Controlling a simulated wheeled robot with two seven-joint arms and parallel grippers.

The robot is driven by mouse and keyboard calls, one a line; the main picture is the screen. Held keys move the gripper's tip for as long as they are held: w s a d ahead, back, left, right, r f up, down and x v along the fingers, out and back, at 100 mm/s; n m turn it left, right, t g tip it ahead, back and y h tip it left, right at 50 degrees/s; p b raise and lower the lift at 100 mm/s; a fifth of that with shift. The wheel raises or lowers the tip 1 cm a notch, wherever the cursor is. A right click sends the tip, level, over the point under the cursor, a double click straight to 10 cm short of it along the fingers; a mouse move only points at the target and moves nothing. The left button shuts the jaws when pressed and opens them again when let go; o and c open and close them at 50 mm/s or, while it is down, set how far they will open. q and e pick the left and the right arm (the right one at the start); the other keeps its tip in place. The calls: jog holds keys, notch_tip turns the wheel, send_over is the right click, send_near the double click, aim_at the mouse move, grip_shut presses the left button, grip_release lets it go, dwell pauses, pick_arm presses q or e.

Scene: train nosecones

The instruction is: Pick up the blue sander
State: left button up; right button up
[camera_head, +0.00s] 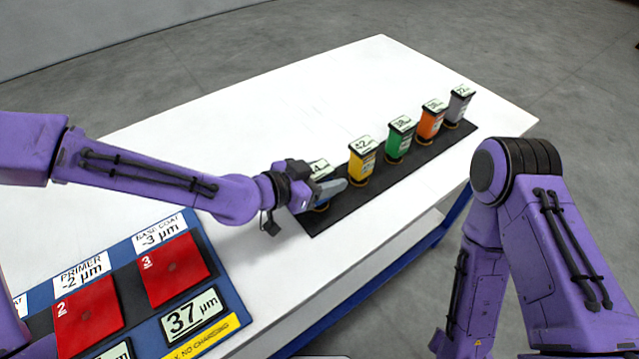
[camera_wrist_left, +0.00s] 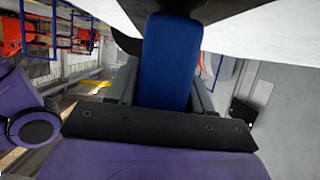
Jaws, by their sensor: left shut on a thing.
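The blue sander (camera_head: 321,206) is at the near left end of the black strip on the white table, with a pale label on top. My left gripper (camera_head: 328,190) reaches in from the left and hides most of it. In the left wrist view the blue body (camera_wrist_left: 168,62) stands between the two grey fingers, and the left gripper (camera_wrist_left: 165,85) is shut on it. I cannot tell whether the sander touches the strip. My right arm shows at the right, but its gripper is out of view.
The black strip (camera_head: 347,207) also carries a yellow sander (camera_head: 361,168), a green one (camera_head: 399,141), an orange one (camera_head: 430,122) and a grey one (camera_head: 458,106). A blue panel (camera_head: 233,304) with red pads (camera_head: 173,270) lies at the lower left. The table's far side (camera_head: 250,110) is clear.

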aim_at(326, 166)
pick_arm(q)
notch_tip(326, 166, up, 4)
jog(key=p, duration=0.3)
jog(key=shift+r+p, duration=0.2)
jog(key=shift+p, duration=0.2)
jog(key=s+d+r+p, duration=0.4)
jog(key=s+r+p, duration=0.4)
jog(key=s+p, duration=0.5)
jog(key=shift+s+r+p, duration=0.25)
jog(key=shift+r+p, duration=0.05)
jog(key=o, duration=0.4)
jog(key=shift+c, duration=0.2)
jog(key=shift+w+f, duration=0.1)
jog(key=shift+w, duration=0.05)
jog(key=shift+c, duration=0.3)
